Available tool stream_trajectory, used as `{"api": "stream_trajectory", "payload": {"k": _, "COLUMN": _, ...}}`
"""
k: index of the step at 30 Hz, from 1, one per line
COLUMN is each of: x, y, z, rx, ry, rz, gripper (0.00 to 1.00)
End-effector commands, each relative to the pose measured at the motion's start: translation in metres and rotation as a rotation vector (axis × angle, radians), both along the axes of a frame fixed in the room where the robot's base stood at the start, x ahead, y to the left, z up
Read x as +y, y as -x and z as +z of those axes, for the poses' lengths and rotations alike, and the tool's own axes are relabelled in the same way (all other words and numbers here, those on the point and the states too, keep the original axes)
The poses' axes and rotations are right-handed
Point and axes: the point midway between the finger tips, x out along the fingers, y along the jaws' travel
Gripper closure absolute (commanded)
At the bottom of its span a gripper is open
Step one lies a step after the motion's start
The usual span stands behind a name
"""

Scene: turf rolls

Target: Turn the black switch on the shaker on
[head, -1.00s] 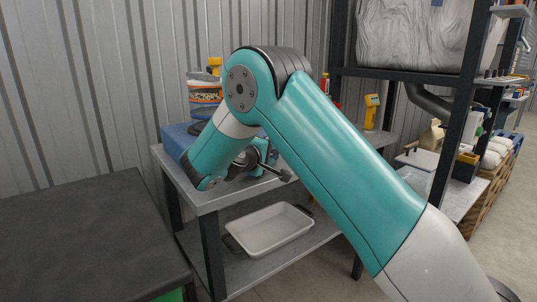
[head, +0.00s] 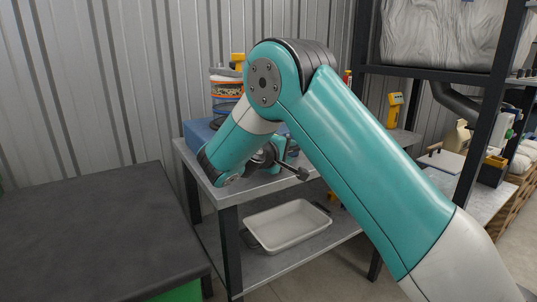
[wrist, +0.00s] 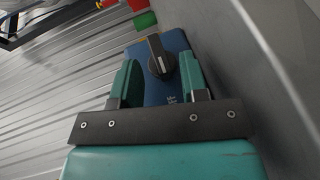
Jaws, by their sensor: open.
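The shaker is a blue box (head: 197,133) on the grey bench, mostly hidden behind my arm in the head view. A stack of clear sieves with an orange band (head: 226,90) stands above it. In the wrist view, the black switch (wrist: 160,58) is a rotary knob with a pale pointer mark on the shaker's blue face (wrist: 160,94). Part of a white label, "FF", shows below it. My gripper (wrist: 158,68) is open, with its two teal fingers on either side of the knob in the picture. I cannot tell whether they touch it.
The grey bench (head: 228,196) has a white tray (head: 290,224) on its lower shelf. A dark table (head: 90,230) stands at the front left. A black rack (head: 490,130) and a yellow handheld device (head: 395,110) are to the right. A corrugated wall closes the back.

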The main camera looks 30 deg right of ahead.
Motion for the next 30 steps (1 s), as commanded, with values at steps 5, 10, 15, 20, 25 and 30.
{"api": "stream_trajectory", "payload": {"k": 5, "x": 0.037, "y": 0.016, "z": 0.010, "rx": 0.000, "ry": 0.001, "rz": 0.006, "gripper": 0.60}}
{"api": "stream_trajectory", "payload": {"k": 10, "x": 0.077, "y": 0.035, "z": 0.020, "rx": 0.000, "ry": 0.001, "rz": 0.006, "gripper": 0.60}}
{"api": "stream_trajectory", "payload": {"k": 15, "x": 0.117, "y": 0.053, "z": 0.031, "rx": 0.000, "ry": 0.000, "rz": 0.007, "gripper": 0.60}}
{"api": "stream_trajectory", "payload": {"k": 20, "x": 0.130, "y": 0.060, "z": 0.040, "rx": 0.005, "ry": 0.002, "rz": 0.002, "gripper": 0.60}}
{"api": "stream_trajectory", "payload": {"k": 25, "x": 0.138, "y": 0.064, "z": 0.039, "rx": 0.004, "ry": 0.001, "rz": 0.001, "gripper": 0.60}}
{"api": "stream_trajectory", "payload": {"k": 30, "x": 0.142, "y": 0.067, "z": 0.037, "rx": 0.002, "ry": 0.001, "rz": 0.001, "gripper": 0.60}}
